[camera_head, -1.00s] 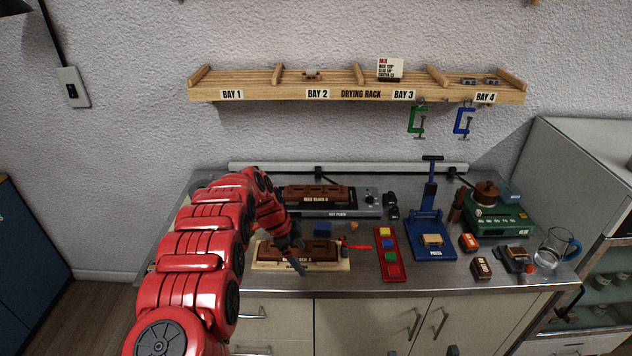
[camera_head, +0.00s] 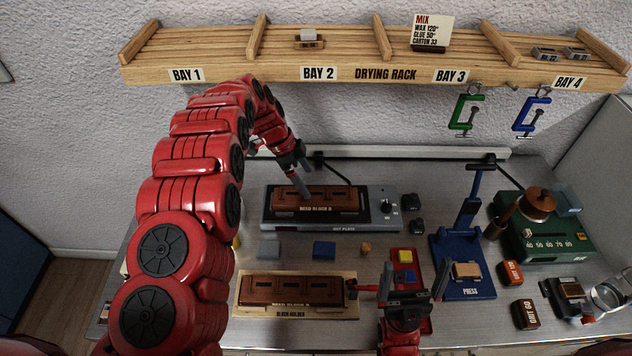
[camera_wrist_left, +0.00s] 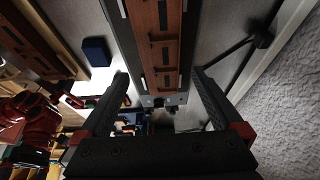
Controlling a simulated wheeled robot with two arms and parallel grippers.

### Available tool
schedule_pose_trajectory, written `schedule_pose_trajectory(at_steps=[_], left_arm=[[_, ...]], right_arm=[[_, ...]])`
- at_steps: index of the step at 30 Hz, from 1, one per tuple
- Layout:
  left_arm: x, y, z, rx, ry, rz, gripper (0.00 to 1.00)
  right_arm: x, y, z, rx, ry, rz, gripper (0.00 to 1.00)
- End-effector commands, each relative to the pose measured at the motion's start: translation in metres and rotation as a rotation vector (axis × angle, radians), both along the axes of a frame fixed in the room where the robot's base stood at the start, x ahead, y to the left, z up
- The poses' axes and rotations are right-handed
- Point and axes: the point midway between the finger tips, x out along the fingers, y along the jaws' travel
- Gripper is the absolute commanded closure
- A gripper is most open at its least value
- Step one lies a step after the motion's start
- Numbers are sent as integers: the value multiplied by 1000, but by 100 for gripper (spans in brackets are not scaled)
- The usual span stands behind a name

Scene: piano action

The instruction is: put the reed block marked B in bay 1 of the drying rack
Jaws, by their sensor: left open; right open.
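The reed block marked B (camera_head: 330,199) is brown with dark slots and lies on the grey hot plate (camera_head: 384,222). My left gripper (camera_head: 298,182) is open just above the left part of this block. In the left wrist view, the block (camera_wrist_left: 163,50) runs lengthwise beyond the two spread fingers (camera_wrist_left: 161,85), with nothing held. The wooden drying rack (camera_head: 360,74) is on the wall, and its bay 1 (camera_head: 190,45) at the far left looks empty. My right gripper (camera_head: 414,282) is open and empty at the front, over the red tray.
Another brown reed block (camera_head: 290,289) lies in the block holder (camera_head: 345,311) with a red-handled part at its right. A red tray (camera_head: 424,258), a blue press (camera_head: 466,250) and a green-based pot (camera_head: 545,238) stand to the right. Two clamps hang below the rack.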

Motion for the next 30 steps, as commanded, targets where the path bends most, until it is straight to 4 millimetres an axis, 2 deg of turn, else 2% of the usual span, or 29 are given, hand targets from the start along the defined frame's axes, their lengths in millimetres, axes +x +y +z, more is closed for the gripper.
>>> schedule_pose_trajectory(at_steps=[14,21,24,30], left_arm=[[0,-10,-28,1,2,-1,0],[1,-14,-50,2,0,0,0],[1,-17,-63,2,1,1,0],[1,-23,-71,0,0,0,0]], right_arm=[[0,0,23,0,0,0,0],[0,0,37,0,0,0,0],[0,0,30,0,0,0,0],[0,0,28,0,0,0,0]])
